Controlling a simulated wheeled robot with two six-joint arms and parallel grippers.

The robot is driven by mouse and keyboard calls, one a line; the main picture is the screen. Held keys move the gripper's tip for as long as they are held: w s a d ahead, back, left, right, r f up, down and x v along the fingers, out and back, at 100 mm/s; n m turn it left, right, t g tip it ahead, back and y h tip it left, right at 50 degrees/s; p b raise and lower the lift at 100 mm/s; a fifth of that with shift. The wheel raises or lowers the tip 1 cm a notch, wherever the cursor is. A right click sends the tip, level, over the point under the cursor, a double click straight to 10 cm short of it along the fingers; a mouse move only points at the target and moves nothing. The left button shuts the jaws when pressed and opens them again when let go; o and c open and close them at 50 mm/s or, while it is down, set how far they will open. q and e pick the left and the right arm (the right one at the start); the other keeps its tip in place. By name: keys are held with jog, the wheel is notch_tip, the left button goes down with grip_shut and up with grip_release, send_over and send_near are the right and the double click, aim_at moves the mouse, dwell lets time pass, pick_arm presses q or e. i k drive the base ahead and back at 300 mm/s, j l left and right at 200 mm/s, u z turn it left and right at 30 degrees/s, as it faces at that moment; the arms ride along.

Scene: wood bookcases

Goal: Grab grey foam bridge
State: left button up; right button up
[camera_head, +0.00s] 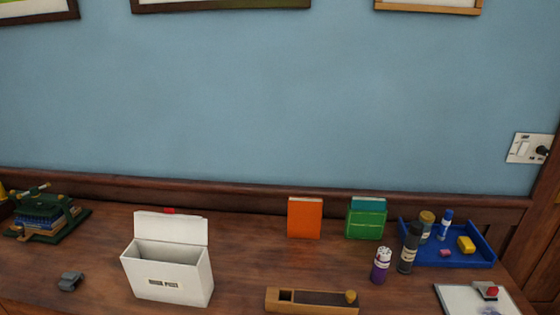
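A small grey arched block (70,281), which looks like the grey foam bridge, lies on the wooden surface at the lower left of the head view. It is left of the white box and apart from it. Nothing covers it. Neither of my grippers shows in this view.
An open white box (168,281) stands right of the grey block. Green and blue stacked items (45,218) lie at the far left. A wooden box (312,302) is front centre. Orange (305,217) and green (366,219) boxes stand behind. A blue tray (462,263) is at right.

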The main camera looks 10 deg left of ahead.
aim_at(68, 279)
jog(key=u, duration=1.65)
jog(key=i+j, duration=0.35)
jog(key=i, duration=0.2)
jog(key=i+j, duration=0.4)
jog(key=i, duration=0.15)
jog(key=l+z, duration=0.05)
